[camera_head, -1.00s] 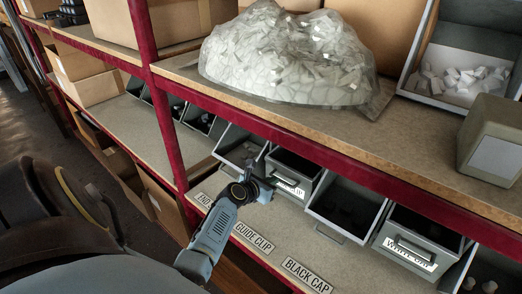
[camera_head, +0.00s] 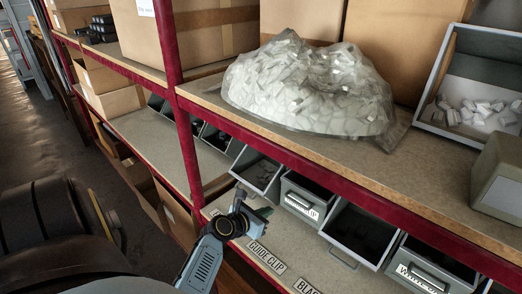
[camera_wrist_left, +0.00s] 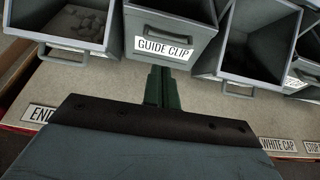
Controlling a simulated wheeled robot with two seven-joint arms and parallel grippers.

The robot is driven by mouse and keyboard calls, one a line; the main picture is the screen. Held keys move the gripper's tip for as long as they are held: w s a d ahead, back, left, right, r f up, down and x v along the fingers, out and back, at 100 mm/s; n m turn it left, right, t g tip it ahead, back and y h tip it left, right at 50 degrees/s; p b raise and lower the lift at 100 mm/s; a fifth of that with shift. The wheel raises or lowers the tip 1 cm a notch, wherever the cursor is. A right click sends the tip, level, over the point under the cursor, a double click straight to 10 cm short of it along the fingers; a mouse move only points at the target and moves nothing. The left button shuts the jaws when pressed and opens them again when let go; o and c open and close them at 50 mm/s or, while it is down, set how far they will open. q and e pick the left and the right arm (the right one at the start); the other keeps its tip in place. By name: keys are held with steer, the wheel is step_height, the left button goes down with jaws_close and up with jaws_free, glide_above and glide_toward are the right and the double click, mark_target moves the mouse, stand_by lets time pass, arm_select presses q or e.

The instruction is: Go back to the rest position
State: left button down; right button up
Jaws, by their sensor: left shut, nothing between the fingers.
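My left gripper (camera_head: 262,211) is low in front of the shelf bins in the head view. Its greenish fingers are together and empty in the left wrist view (camera_wrist_left: 162,88). They point at the front of a grey bin labelled GUIDE CLIP (camera_wrist_left: 168,20), just below its handle; I cannot tell whether they touch it. My right gripper is in neither view.
An open grey bin (camera_head: 257,172) stands beside the labelled bin, with more bins to the right (camera_head: 360,233). The shelf edge carries a GUIDE CLIP label (camera_head: 266,256). A bag of pale pieces (camera_head: 310,85) lies above. The aisle floor (camera_head: 60,145) is clear at left.

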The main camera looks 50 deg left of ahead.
arm_select(q)
steer(key=shift+v, duration=1.05)
steer(key=shift+r, duration=0.15)
